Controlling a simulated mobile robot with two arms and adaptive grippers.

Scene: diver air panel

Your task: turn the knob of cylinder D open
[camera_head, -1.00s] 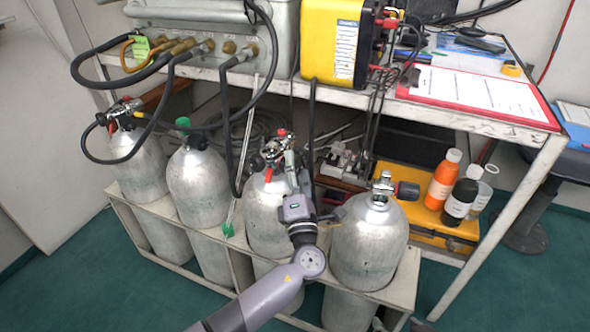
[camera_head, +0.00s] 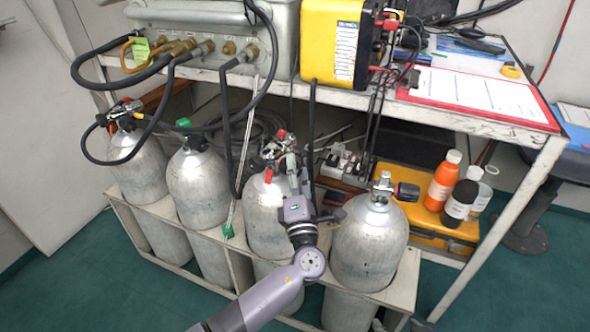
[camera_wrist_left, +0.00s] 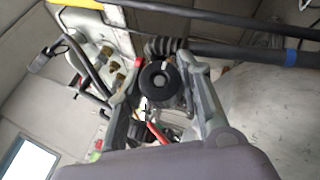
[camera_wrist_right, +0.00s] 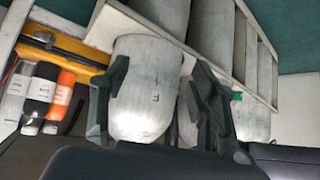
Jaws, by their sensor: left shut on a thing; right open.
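Four silver cylinders stand in a rack; I cannot read a letter D on any of them. My left gripper (camera_head: 289,168) is at the valve of the third cylinder from the left (camera_head: 265,215), and hides part of that valve. In the left wrist view a round black knob (camera_wrist_left: 157,79) sits between the fingers of my left gripper (camera_wrist_left: 168,70), which are shut on it. The rightmost cylinder (camera_head: 368,245) has a black knob (camera_head: 407,192) on its right side. My right gripper (camera_wrist_right: 160,85) is open and empty, with that cylinder showing beyond its fingers.
The white bench (camera_head: 470,122) overhangs the cylinders, with black hoses (camera_head: 226,125) hanging down. The rack's metal edge (camera_head: 170,235) runs around the cylinders. A yellow case (camera_head: 425,222) with bottles, one of them orange (camera_head: 441,182), is at the right. Green floor in front is clear.

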